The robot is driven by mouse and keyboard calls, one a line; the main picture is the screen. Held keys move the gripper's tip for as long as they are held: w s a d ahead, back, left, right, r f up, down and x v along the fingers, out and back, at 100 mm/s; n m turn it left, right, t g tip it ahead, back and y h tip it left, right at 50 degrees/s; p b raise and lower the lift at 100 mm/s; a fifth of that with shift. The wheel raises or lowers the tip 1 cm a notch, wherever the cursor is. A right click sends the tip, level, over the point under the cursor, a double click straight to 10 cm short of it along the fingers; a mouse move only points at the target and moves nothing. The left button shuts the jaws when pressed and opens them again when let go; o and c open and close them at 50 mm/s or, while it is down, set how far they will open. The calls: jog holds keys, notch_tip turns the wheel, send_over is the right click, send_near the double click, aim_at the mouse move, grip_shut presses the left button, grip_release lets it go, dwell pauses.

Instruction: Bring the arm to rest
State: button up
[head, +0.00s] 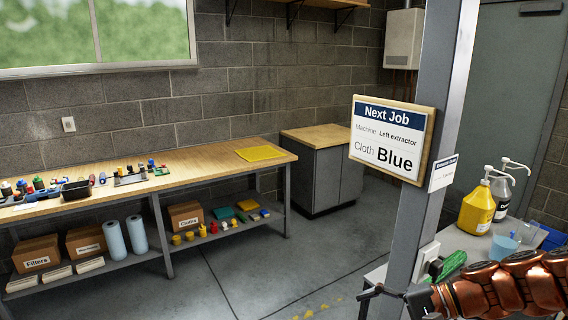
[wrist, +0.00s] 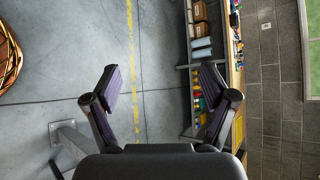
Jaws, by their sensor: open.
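My gripper (wrist: 160,88) is open and empty in the wrist view, its two dark fingers spread wide over grey floor. Nothing lies between the fingertips. In the head view my copper-coloured arm reaches in from the lower right, with a dark part of its end low beside the grey post (head: 437,110). The arm hides part of the bench on the right.
A wooden workbench (head: 215,160) with tools and a yellow cloth (head: 260,153) stands along the wall. A sign reading "Blue" (head: 392,138) hangs on the post. Yellow (head: 477,208) and grey pump bottles stand at right. Central floor is clear.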

jog(key=s+a+f+n+g+h, duration=0.2)
jog(key=s+a+n+g+h, duration=0.3)
jog(key=s, duration=0.7)
jog(key=s+d+n+h, duration=0.1)
jog(key=s+d+h, duration=0.1)
jog(key=s, duration=0.3)
jog(key=s+d+f+n+h, duration=0.1)
jog(key=s+d+n+h, duration=0.1)
jog(key=s+h, duration=0.3)
jog(key=shift+s+d+f+t, duration=0.3)
jog(key=shift+s+d+t, duration=0.1)
jog(key=shift+d, duration=0.4)
